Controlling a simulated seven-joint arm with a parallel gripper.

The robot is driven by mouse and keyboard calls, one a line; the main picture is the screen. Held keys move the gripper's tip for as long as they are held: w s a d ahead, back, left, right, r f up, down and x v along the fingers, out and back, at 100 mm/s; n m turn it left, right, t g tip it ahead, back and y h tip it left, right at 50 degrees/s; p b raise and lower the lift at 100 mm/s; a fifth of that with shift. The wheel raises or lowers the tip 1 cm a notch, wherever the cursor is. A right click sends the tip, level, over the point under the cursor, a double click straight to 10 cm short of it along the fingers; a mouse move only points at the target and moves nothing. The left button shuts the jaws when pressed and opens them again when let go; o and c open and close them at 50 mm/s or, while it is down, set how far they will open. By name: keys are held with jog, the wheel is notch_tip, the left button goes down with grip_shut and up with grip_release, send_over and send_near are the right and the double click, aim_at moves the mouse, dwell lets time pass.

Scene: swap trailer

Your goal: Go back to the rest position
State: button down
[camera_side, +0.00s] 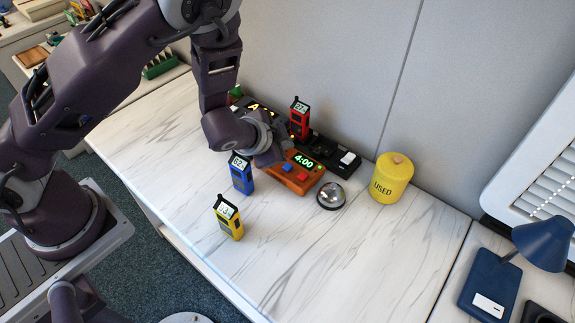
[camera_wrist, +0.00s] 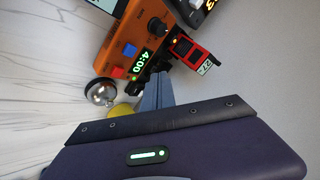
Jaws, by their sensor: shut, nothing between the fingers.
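My gripper (camera_wrist: 157,92) shows in the wrist view with its grey fingers together and nothing between them. In the side view my gripper (camera_side: 284,142) is above the back of the marble-patterned desk, by the orange timer box (camera_side: 297,180), which reads 4:00 and has a blue and a red button. The orange box (camera_wrist: 130,38) is beyond the fingers in the wrist view. A red handheld device (camera_side: 299,120) stands upright at a black base (camera_side: 345,168) behind the orange box. The fingertips are partly hidden by the wrist in the side view.
A blue handheld device (camera_side: 242,175) and a yellow one (camera_side: 229,220) stand on the desk left of the orange box. A silver bell (camera_side: 331,194) and a yellow canister (camera_side: 391,180) marked USED are to its right. The front desk area (camera_side: 330,260) is clear. A wall panel rises behind.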

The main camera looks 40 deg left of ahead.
dwell(0.5)
jog(key=s+a+r+n+g+h, duration=0.1)
jog(key=s+r+n, duration=0.1)
jog(key=s+r, duration=0.35)
jog(key=s+a+r+n+g, duration=0.1)
jog(key=s+a+r+n, duration=0.1)
jog(key=r, duration=0.6)
jog(key=s+a+r+n+g+h, duration=0.1)
jog(key=s+r+n, duration=0.1)
jog(key=s+r, duration=0.35)
jog(key=s+r+n, duration=0.1)
jog(key=s+r, duration=0.2)
jog(key=s, duration=0.4)
jog(key=s+a+r+y, duration=0.1)
jog(key=s+r, duration=0.2)
jog(key=s, duration=0.5)
jog(key=shift+a+r+n+g, duration=0.25)
jog(key=shift+r+n+g, duration=0.05)
jog(key=shift+n, duration=0.1)
